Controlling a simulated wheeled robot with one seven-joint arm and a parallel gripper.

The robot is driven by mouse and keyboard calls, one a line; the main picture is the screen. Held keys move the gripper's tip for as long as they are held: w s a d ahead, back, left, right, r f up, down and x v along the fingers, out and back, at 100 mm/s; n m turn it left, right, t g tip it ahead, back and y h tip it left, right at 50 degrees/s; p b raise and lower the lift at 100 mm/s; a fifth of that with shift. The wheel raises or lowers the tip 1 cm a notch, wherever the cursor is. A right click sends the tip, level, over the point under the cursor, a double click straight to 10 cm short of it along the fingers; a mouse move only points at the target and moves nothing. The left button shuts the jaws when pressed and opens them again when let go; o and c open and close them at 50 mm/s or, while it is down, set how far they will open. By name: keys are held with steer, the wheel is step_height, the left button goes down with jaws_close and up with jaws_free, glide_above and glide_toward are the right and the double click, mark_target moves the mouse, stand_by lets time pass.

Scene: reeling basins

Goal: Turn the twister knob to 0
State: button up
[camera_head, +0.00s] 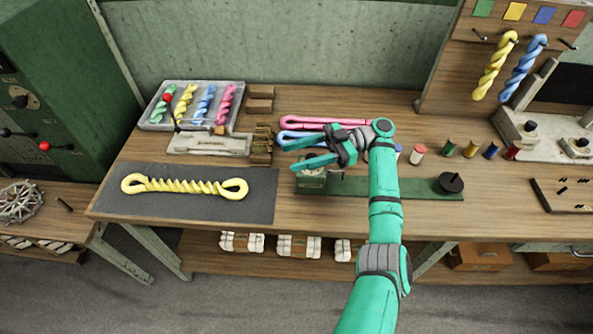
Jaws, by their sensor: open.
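A twister with a long green base (390,187) lies on the workbench in the middle. A small green box (311,182) with a pale dial-like mark stands at its left end, and a dark round disc with a short peg (451,183) sits at its right end. I cannot tell which part is the knob, and no 0 mark is legible. My gripper (289,157) is open and empty, its fingers pointing left above and behind the green box. My gripper and arm hide part of the twister's middle and the box's top.
A dark mat (107,197) with a yellow twisted skein (185,186) lies at left. A tray (152,117) of coloured skeins stands behind it. Pink (310,122) and blue skeins lie behind my gripper. Thread spools (418,153) stand right of my arm. The bench front is mostly clear.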

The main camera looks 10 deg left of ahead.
steer(key=s+d+r, duration=0.2)
steer(key=s+r, duration=0.7)
steer(key=s, duration=0.4)
steer(key=shift+d, duration=0.2)
steer(key=shift+s+r, duration=0.1)
